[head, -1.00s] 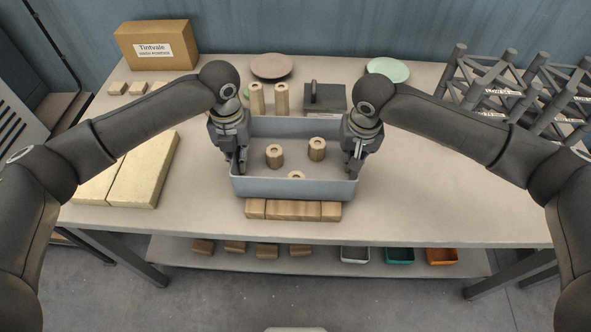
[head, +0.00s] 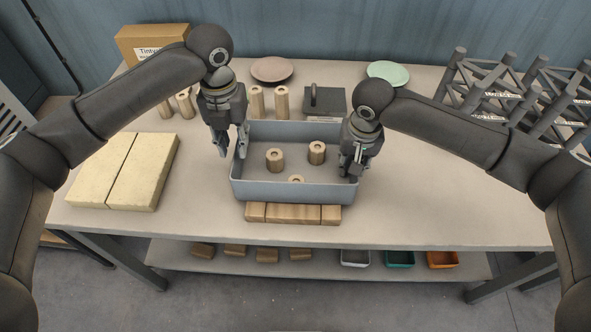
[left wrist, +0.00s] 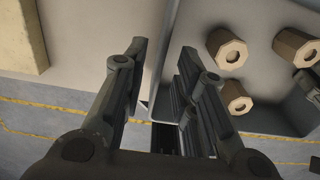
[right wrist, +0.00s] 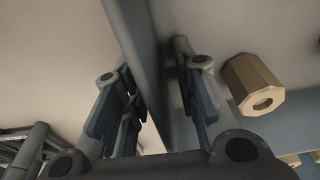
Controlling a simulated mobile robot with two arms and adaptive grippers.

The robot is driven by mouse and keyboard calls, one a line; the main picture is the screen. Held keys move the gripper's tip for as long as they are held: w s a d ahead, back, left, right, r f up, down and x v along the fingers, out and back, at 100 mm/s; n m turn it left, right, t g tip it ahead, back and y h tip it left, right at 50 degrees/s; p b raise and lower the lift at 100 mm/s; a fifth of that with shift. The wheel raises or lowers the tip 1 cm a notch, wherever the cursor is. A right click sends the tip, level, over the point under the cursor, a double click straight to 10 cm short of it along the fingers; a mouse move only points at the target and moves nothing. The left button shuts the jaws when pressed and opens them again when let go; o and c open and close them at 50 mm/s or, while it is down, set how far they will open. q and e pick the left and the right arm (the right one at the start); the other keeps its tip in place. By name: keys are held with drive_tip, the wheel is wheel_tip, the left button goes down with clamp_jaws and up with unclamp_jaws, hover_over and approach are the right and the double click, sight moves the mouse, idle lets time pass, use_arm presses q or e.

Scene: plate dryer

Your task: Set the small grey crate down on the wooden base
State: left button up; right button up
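The small grey crate (head: 296,190) sits level at the middle of the table, over the wooden base (head: 293,214), whose front shows below the crate's front wall. The contact between them is hidden. Three wooden pieces with holes, one of them (head: 275,160), stand inside the crate. My left gripper (head: 232,152) is open above the crate's left wall; in the left wrist view its fingers (left wrist: 162,60) are wide apart. My right gripper (head: 353,168) is at the right wall; in the right wrist view its open fingers (right wrist: 155,70) straddle the wall (right wrist: 136,40) with gaps.
Yellow slabs (head: 125,172) lie to the left. Wooden cylinders (head: 268,102), a dark handled block (head: 322,102) and two plates (head: 272,70) stand behind the crate. A dark rack (head: 520,100) is at the back right. The right of the table is clear.

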use_arm(q)
wheel_tip(320, 180, up, 4)
drive_tip(key=shift+r, duration=0.2)
use_arm(e)
drive_tip(key=r, duration=0.4)
drive_tip(key=s+r, duration=0.1)
drive_tip(key=r, duration=0.7)
drive_tip(key=shift+s, duration=0.35)
drive_tip(key=shift+f, duration=0.15)
